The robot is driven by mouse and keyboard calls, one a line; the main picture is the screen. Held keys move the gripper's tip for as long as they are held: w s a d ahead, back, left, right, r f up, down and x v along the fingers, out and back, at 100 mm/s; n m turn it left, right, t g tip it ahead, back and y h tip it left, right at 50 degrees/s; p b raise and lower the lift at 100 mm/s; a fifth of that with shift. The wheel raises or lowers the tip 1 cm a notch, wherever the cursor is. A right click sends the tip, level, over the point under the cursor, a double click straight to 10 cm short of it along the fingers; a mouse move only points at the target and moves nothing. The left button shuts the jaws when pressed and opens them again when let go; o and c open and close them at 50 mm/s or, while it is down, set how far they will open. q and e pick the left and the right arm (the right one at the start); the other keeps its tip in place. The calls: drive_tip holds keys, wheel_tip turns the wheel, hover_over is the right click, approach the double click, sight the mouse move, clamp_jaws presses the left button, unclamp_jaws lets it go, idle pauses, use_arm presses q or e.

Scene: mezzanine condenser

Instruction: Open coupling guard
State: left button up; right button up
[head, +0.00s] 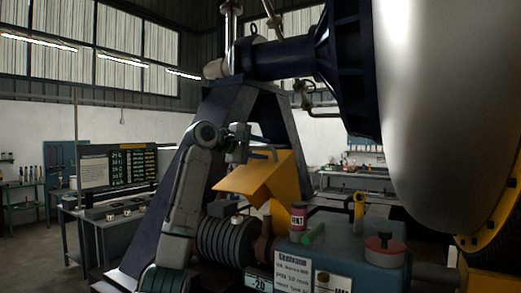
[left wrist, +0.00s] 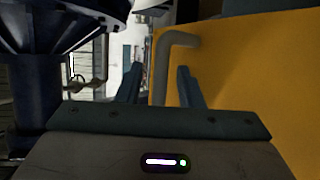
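The yellow coupling guard (head: 284,182) stands tilted above the machine in the middle of the head view. Its yellow face (left wrist: 255,85) fills the right of the left wrist view. A grey bent handle (left wrist: 180,37) is fixed to that face. My left gripper (head: 273,153) is at the guard's upper edge. In the left wrist view its two fingers (left wrist: 160,86) are spread, and the handle's straight part lies between them with gaps visible. The coupling under the guard is mostly hidden. My right gripper is not in view.
A dark support frame (head: 187,165) rises behind my left arm. A large tank (head: 440,110) overhangs the right.

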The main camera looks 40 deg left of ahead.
use_arm(q)
drive_tip(key=shift+s, duration=0.1)
drive_tip(key=shift+s+b, duration=0.3)
drive_tip(key=b+v, duration=0.4)
drive_tip(key=v, duration=0.5)
drive_tip(key=shift+a, duration=0.15)
drive_tip(key=shift+s+r, duration=0.15)
drive_tip(key=shift+s, duration=0.35)
drive_tip(key=shift+a, duration=0.1)
